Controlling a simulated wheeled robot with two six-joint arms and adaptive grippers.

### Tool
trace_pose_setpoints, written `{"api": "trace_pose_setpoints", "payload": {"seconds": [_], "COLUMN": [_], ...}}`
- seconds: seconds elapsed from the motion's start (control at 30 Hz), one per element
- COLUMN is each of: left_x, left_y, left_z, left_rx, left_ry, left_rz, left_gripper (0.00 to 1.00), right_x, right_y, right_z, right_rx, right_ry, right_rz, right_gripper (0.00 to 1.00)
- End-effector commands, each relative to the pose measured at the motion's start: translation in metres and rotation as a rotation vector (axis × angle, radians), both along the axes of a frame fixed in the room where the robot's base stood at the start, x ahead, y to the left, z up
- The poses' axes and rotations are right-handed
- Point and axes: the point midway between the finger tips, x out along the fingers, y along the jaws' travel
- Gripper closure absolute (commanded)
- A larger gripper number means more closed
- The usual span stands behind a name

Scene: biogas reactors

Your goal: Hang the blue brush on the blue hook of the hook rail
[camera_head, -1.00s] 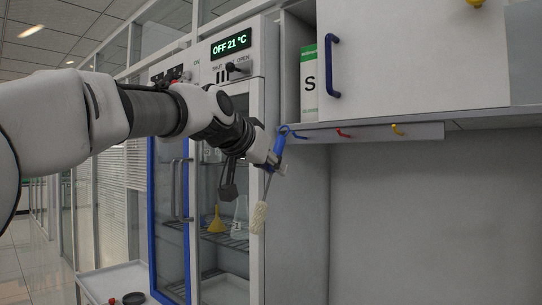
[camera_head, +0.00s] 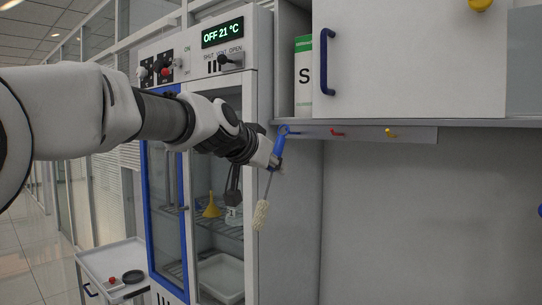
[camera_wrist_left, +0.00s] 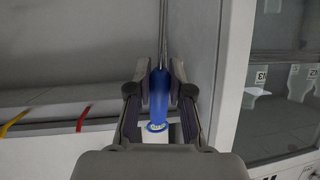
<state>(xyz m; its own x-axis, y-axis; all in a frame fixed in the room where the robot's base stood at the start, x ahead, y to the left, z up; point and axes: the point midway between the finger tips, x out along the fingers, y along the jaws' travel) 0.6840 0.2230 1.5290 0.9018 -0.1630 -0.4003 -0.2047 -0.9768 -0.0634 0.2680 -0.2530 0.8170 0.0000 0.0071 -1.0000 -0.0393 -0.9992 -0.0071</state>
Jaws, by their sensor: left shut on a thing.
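My left gripper (camera_head: 274,163) is shut on the blue handle of the blue brush (camera_head: 280,146), which hangs tilted, its pale bristle head (camera_head: 261,214) down. In the left wrist view the brush (camera_wrist_left: 159,100) lies between the two fingers of the gripper (camera_wrist_left: 160,76). The handle's top end is at the left end of the hook rail (camera_head: 365,134). The blue hook (camera_head: 296,133) shows just right of that end, partly overlapped. I cannot tell whether they touch. The wrist view does not show the blue hook clearly. My right gripper is out of view.
A red hook (camera_head: 338,133) and a yellow hook (camera_head: 391,133) sit further right on the rail. A cabinet door with a blue handle (camera_head: 327,62) is above. The glass-doored incubator (camera_head: 217,200) stands left, close behind my gripper. Wall space below the rail is clear.

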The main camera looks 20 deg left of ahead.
Motion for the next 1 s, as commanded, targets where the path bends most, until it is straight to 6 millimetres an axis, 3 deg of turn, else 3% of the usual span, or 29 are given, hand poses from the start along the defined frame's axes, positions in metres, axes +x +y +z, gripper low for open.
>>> {"api": "trace_pose_setpoints", "payload": {"seconds": [0.3,0.5,1.0], "left_x": [0.021,0.03,0.032], "left_y": [-0.007,-0.011,-0.012], "left_z": [0.0,-0.008,-0.011], "left_rx": [0.0,-0.001,-0.001], "left_ry": [0.0,-0.001,-0.001], "left_rz": [0.001,0.001,0.001], "left_gripper": [1.0,1.0,1.0], "right_x": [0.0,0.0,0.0], "right_y": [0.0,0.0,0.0], "right_z": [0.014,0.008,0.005], "right_rx": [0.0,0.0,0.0], "right_ry": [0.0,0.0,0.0], "right_rz": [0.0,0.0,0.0], "right_gripper": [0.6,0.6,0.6]}}
